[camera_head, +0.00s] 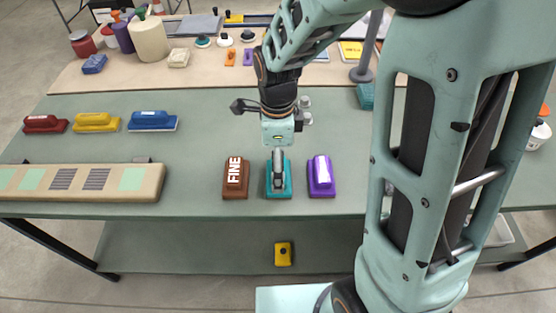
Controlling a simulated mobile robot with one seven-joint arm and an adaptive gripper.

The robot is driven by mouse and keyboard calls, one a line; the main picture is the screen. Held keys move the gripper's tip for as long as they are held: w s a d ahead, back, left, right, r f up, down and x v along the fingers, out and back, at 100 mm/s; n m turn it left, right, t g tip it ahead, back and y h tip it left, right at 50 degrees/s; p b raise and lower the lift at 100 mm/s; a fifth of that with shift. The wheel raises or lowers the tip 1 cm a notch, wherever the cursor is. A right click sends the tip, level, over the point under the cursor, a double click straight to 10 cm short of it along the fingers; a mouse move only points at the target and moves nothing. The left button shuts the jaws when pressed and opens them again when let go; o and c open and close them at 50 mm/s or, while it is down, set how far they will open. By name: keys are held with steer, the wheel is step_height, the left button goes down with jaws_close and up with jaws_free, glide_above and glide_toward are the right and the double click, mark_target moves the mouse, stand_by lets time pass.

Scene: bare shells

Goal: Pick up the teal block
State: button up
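A teal block (286,187) lies near the front edge of the green table, between a brown block marked FINE (236,178) and a purple block (321,177) with a white patch. My gripper (278,178) points straight down over the teal block, its grey finger in front of the block's middle and hiding part of it. Seen nearly edge-on, the fingers do not show whether they are apart or closed on the block. The block appears level with its neighbours, resting on the table.
A beige rail (145,184) with coloured patches lies at left front. Red (45,124), yellow (97,122) and blue (152,121) blocks stand behind it. Jars and several small tools fill the back. A yellow item (284,254) is below the tabletop. My arm covers much of the right.

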step_height(320, 180, down, 4)
steer(key=shift+d+f, duration=0.1)
steer(key=shift+d, duration=0.05)
steer(key=shift+c, duration=0.3)
steer(key=c, duration=1.2)
steer(key=shift+r, duration=0.2)
steer(key=shift+c, duration=0.2)
